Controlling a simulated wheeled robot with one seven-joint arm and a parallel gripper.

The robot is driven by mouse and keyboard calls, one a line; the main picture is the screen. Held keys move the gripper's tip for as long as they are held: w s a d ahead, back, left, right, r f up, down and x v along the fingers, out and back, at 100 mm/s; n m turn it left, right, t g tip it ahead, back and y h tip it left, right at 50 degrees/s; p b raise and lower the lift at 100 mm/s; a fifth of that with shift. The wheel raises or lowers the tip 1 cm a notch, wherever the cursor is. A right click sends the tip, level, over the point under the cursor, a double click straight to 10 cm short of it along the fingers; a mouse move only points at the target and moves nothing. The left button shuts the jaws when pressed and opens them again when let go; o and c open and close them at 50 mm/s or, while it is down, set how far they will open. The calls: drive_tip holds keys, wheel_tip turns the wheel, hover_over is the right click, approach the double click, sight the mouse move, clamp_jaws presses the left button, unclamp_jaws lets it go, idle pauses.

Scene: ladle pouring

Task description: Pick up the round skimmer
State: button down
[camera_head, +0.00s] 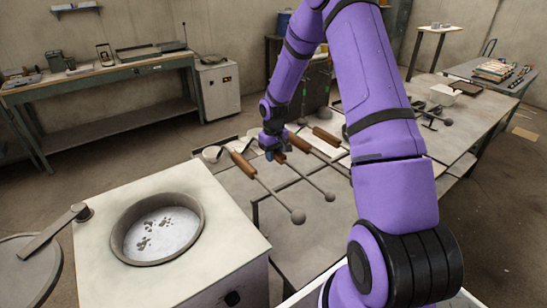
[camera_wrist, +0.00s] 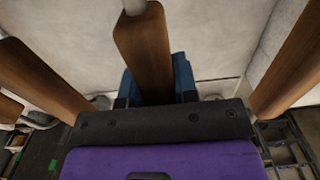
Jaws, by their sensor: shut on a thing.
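My gripper (camera_head: 272,146) is over the near end of the tool table. In the wrist view its blue fingers (camera_wrist: 157,82) are shut on a brown wooden handle (camera_wrist: 143,45), one finger on each side. In the head view this handle (camera_head: 280,157) is partly hidden by the gripper, and a thin rod seems to run from it to a small grey ball (camera_head: 330,197). I cannot tell for sure that it is the round skimmer. A similar tool with a wooden handle (camera_head: 243,165) and a ball end (camera_head: 298,217) lies to the left. Another wooden handle (camera_head: 326,136) lies to the right.
Wooden handles flank the held one closely in the wrist view, on the left (camera_wrist: 38,75) and right (camera_wrist: 292,60). A furnace (camera_head: 95,248) with a round opening stands at the front left. A white cup (camera_head: 211,154) sits near the tools. A workbench (camera_head: 100,75) stands behind.

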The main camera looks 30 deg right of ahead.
drive_tip(key=shift+r, duration=1.5)
drive_tip(key=s+a, duration=0.2)
drive_tip(key=s, duration=0.3)
drive_tip(key=s+a+r, duration=0.1)
drive_tip(key=s, duration=0.4)
drive_tip(key=s+a, duration=0.2)
drive_tip(key=s, duration=0.3)
drive_tip(key=shift+a+r, duration=0.25)
drive_tip(key=shift+a, duration=0.05)
